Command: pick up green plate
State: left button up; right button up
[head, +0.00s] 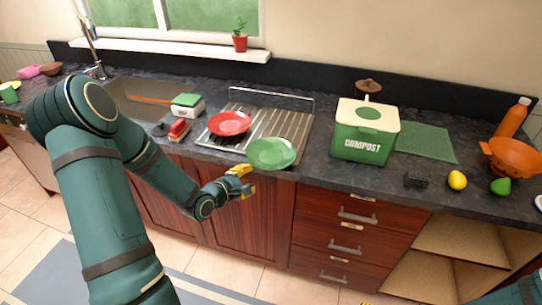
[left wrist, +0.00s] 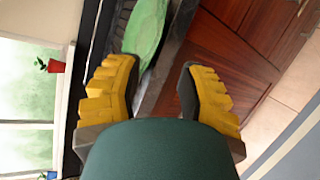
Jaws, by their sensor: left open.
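The green plate (head: 271,153) lies at the front edge of the counter, partly on the metal drying rack. It also shows at the top of the left wrist view (left wrist: 146,30), just beyond my fingers. My left gripper (head: 244,181) is in front of the counter edge, below and slightly left of the plate. I cannot see my right gripper clearly.
A red plate (head: 229,123) sits on the drying rack (head: 287,128) behind the green plate. The compost bin (head: 364,137) stands to the right. A red-and-black item (head: 179,130) lies left of the rack. Wooden cabinet doors (head: 240,222) and drawers are below the counter edge.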

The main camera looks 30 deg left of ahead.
aim_at(271, 166)
pick_arm(q)
jog(key=shift+d+x, duration=0.15)
jog(key=shift+x, duration=2.85)
jog(key=shift+d+x, duration=0.15)
jog(key=shift+x, duration=2.8)
jog(key=shift+r, duration=0.15)
grip_shut()
